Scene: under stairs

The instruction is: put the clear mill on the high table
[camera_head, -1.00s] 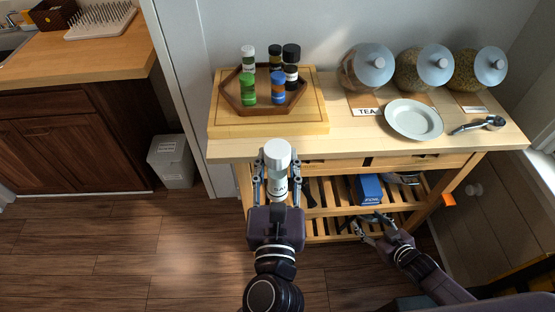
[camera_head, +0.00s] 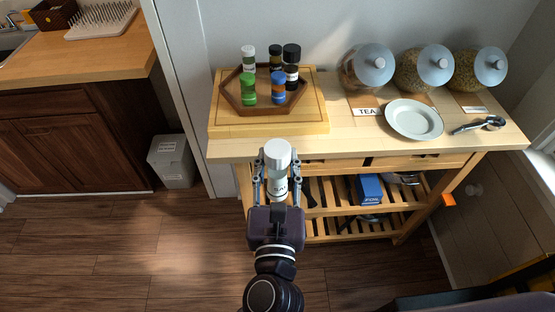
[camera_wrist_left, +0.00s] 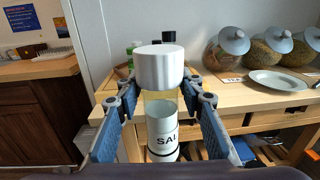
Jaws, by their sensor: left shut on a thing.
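The clear mill (camera_head: 277,180) has a white cap and a pale body with dark letters; the wrist view shows it upright (camera_wrist_left: 162,125), lettered "SAL". My left gripper (camera_head: 277,178) is shut on it, with one finger on each side. They are in front of the front edge of the high table (camera_head: 350,135), a light wooden table with slatted shelves below. From the head view I cannot tell how high the mill is against the tabletop. My right gripper is not in view.
On the tabletop, a cutting board (camera_head: 318,110) bears a hexagonal tray (camera_head: 235,100) with several bottles. A white plate (camera_head: 413,119), a metal scoop (camera_head: 480,125) and three jars (camera_head: 420,68) stand to the right. Bare wood shows along the front edge and between board and plate.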

